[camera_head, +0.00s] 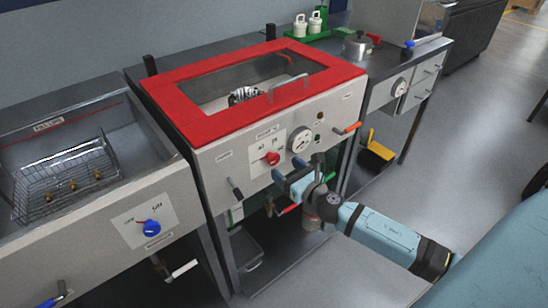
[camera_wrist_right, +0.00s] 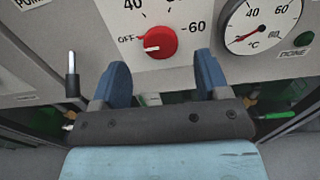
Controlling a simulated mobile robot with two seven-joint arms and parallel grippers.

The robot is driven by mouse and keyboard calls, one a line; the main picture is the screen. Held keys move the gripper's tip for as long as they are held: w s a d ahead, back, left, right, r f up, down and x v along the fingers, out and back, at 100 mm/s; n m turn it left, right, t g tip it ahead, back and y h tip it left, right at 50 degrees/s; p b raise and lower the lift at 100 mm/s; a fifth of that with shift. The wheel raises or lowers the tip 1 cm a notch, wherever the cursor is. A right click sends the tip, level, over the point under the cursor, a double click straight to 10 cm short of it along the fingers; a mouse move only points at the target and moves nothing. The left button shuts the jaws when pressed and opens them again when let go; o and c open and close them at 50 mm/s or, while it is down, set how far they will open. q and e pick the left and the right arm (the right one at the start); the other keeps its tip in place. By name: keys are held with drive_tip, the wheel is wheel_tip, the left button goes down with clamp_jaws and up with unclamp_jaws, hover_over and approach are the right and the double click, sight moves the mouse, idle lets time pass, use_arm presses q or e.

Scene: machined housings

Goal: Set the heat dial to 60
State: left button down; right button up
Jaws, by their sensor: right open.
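The heat dial is a red knob (camera_head: 271,158) on a white plate on the front of the red-topped machine. It also shows in the right wrist view (camera_wrist_right: 161,41), with OFF at its left, 40 at its upper left and 60 at its right. Its white mark points left, toward OFF. My right gripper (camera_head: 298,168) is open just in front of the panel, to the lower right of the dial in the head view. In the right wrist view its blue fingers (camera_wrist_right: 161,72) stand apart just below the dial, not touching it. My left gripper is not in view.
A round °C gauge (camera_wrist_right: 263,25) sits right of the dial, with a green DONE button (camera_wrist_right: 303,39) near it. A black lever (camera_wrist_right: 71,77) sticks out at the left. An orange-handled lever (camera_head: 347,129) juts out at the panel's right. A basin with a blue knob (camera_head: 152,227) stands left.

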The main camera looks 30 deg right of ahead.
sight(275, 160)
drive_tip(key=w, duration=0.6)
drive_tip(key=shift+w+a, duration=0.1)
drive_tip(key=shift+a, duration=0.15)
drive_tip(key=c, duration=0.9)
